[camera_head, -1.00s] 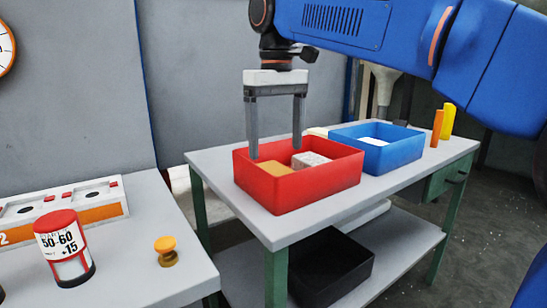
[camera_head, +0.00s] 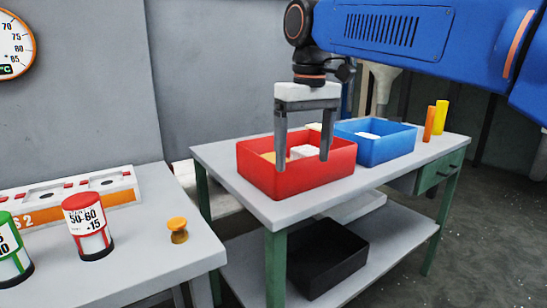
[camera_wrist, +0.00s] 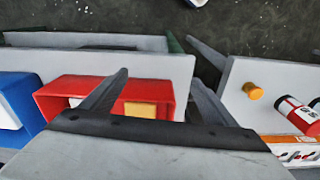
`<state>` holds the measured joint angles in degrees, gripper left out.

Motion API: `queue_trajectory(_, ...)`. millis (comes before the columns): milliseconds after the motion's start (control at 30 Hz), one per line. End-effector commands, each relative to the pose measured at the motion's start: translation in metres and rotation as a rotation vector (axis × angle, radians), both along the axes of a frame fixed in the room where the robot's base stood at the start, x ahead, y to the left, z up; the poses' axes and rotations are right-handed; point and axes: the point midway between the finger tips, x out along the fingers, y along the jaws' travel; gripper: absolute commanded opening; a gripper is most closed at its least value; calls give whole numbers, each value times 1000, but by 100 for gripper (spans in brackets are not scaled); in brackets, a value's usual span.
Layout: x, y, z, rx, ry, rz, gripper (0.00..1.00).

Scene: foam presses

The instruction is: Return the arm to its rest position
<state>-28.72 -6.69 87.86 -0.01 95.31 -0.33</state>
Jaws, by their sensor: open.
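My gripper (camera_head: 304,155) is open and empty, with its fingers pointing down. In the head view its fingertips show in front of the red bin (camera_head: 287,181). The red bin stands on the grey table and holds an orange-yellow block (camera_head: 268,157) and a whitish block (camera_head: 304,151). In the wrist view my gripper (camera_wrist: 158,92) has one finger across the red bin (camera_wrist: 62,88) and the other to the right, over the gap between the tables. The yellow block (camera_wrist: 140,110) shows between the fingers. My blue arm reaches in from the upper right.
A blue bin (camera_head: 381,153) with a white item stands behind the red bin, near orange (camera_head: 429,124) and yellow (camera_head: 441,118) cylinders. A black bin (camera_head: 325,259) sits on the lower shelf. The left table holds a red-topped canister (camera_head: 88,228), a green one (camera_head: 12,250) and an orange knob (camera_head: 177,230).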

Motion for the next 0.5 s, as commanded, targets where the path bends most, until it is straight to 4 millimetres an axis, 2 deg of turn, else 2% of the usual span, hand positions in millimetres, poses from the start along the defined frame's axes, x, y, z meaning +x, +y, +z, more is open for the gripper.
queue_trajectory(167, -15, -37, -20, 18, -35, -59, 81)
queue_trajectory(267, -29, -65, -40, 30, -64, -105, 81)
queue_trajectory(500, -70, -127, -97, 58, -142, -222, 81)
